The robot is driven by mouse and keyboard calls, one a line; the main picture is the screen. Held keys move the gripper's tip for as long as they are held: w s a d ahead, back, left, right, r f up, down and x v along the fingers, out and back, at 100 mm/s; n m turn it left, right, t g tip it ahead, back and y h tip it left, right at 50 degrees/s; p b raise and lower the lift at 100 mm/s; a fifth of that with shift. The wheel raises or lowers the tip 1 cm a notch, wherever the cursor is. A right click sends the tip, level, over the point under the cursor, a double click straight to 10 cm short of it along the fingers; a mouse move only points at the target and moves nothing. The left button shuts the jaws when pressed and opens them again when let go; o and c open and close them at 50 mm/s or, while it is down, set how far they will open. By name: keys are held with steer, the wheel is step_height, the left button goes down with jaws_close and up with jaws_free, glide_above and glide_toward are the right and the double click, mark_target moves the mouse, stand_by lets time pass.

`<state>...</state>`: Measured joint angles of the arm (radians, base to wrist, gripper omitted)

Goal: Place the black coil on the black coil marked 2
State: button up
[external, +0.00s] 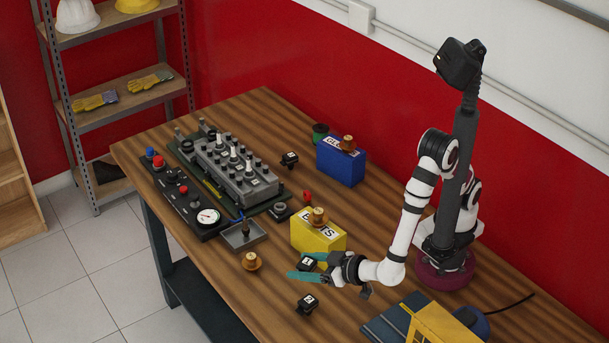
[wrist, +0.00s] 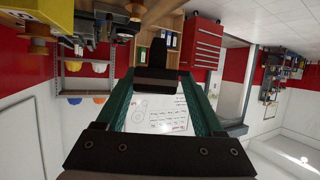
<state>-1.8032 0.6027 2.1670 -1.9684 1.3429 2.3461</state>
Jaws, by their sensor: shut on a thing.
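My gripper (external: 303,267), with teal fingers, is shut on a black coil (external: 308,262) with a white label, held in front of the yellow box. In the wrist view the held black coil (wrist: 156,80) sits between the two fingertips. A second black coil (external: 307,304) with a white label, seemingly marked 2, stands on the table below my gripper in the external view. A third black coil (external: 289,159) with a white label stands farther back, left of the blue box. The held coil's label is too small to read surely.
The yellow box (external: 318,237) is close behind my gripper, with a wooden spool (external: 317,216) on top. The blue box (external: 341,166) stands farther back. The engine trainer (external: 236,171), a grey tray (external: 243,237) and another spool (external: 251,261) are to the left. The tabletop around the coil marked 2 is clear.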

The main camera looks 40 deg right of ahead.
mark_target(312, 269)
steer(key=f, duration=0.7)
steer(key=shift+s+f, duration=0.2)
steer(key=shift+f, duration=0.1)
steer(key=o, duration=1.5)
steer(key=shift+f, duration=0.15)
steer(key=shift+o, duration=0.2)
steer(key=s+r, duration=0.1)
steer(key=r, duration=0.2)
steer(key=s+d+r, duration=0.1)
steer(key=r, duration=0.2)
steer(key=s+d+r, duration=0.1)
steer(key=s+r, duration=0.1)
steer(key=r, duration=0.1)
steer(key=shift+s+r, duration=0.1)
steer(key=shift+r, duration=0.05)
